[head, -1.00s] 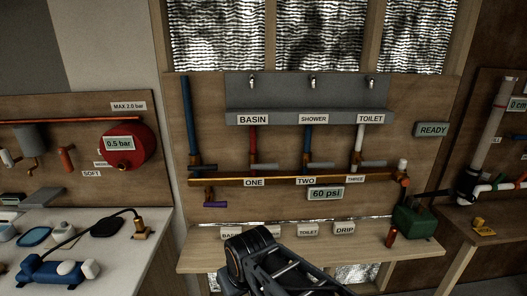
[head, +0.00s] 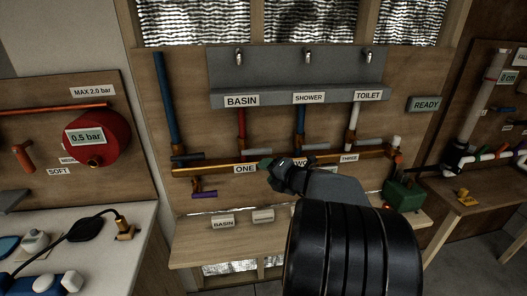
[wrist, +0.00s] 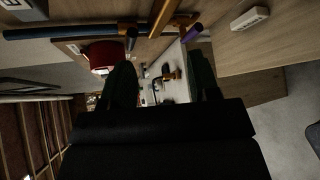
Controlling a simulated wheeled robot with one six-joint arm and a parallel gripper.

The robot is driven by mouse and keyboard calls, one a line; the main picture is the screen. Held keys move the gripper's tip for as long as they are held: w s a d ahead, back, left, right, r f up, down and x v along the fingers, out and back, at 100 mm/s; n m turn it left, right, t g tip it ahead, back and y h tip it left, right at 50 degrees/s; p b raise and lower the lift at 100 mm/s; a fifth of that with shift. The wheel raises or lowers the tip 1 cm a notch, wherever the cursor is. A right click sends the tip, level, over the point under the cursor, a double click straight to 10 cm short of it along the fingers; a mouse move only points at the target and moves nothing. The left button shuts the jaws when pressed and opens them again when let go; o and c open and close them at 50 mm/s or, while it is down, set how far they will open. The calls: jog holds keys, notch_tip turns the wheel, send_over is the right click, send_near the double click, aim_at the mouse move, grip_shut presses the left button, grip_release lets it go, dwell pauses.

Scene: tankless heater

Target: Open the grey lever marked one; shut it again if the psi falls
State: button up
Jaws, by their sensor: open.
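The grey lever marked one (head: 254,156) is on the orange pipe at the foot of the red pipe, above the ONE label (head: 244,169). It looks sideways-turned, but my gripper is close and partly covers this area. My gripper (head: 268,163) is in front of the board, just right of the ONE label, and is open and empty. Its dark fingers stand apart in the wrist view (wrist: 163,78). I cannot tell whether it touches the lever. The psi display is hidden behind my arm.
A purple lever (head: 204,194) hangs at the lower left; it also shows in the wrist view (wrist: 193,32). A blue upright pipe (head: 166,100) stands left. A READY display (head: 426,104) is at the right, above a green box (head: 405,194).

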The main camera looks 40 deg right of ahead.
aim_at(266, 152)
jog(key=d+m+t+h, duration=0.2)
jog(key=d+m+h, duration=0.1)
jog(key=d+m, duration=0.35)
jog(key=w, duration=0.4)
jog(key=w+f, duration=0.1)
jog(key=w, duration=0.7)
jog(key=shift+w+d+f, duration=0.1)
jog(key=shift+w+f, duration=0.1)
jog(key=shift+w, duration=0.1)
grip_shut()
